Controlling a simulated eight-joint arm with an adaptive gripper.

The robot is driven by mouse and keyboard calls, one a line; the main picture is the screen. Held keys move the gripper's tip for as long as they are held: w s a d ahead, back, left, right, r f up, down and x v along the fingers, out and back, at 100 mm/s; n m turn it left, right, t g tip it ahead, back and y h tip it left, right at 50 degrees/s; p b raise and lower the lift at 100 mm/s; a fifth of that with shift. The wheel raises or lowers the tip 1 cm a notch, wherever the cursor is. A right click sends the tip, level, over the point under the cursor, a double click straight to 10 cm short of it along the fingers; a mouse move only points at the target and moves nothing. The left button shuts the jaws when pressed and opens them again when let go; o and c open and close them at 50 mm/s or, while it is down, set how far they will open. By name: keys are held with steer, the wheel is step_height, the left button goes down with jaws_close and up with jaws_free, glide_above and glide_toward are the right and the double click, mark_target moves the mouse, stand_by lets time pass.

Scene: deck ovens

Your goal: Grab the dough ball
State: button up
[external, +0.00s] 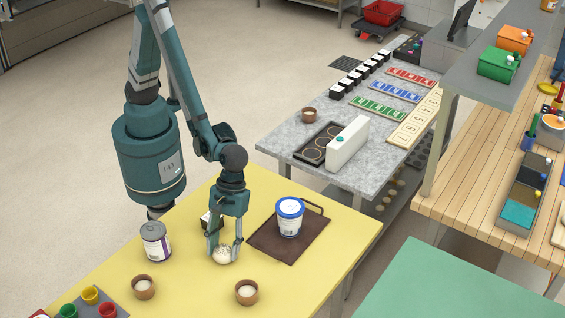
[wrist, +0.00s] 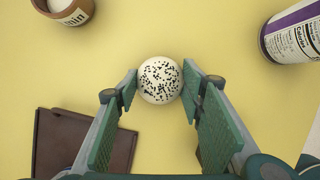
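The dough ball (wrist: 160,80) is a pale round ball with dark speckles. In the external view it (external: 222,255) sits at the yellow table's surface, under my gripper (external: 225,249). In the wrist view the fingertips of my gripper (wrist: 160,84) flank the ball left and right. Both tips appear to meet its sides with no clear gap, so my gripper looks shut on it. The fingers partly cover the ball in the external view. I see no clear lift off the table.
A brown tray (external: 267,247) with a blue-lidded tub (external: 290,217) stands right of my gripper. A labelled can (external: 155,242) is to the left. Two small bowls, one left (external: 143,287) and one right (external: 246,292), stand in front. A dark small box is partly hidden behind my gripper.

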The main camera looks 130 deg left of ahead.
mark_target(224, 246)
steer(key=shift+r, duration=0.15)
steer(key=shift+r+p, duration=0.75)
steer(key=shift+r, duration=4.15)
steer(key=shift+a, duration=0.15)
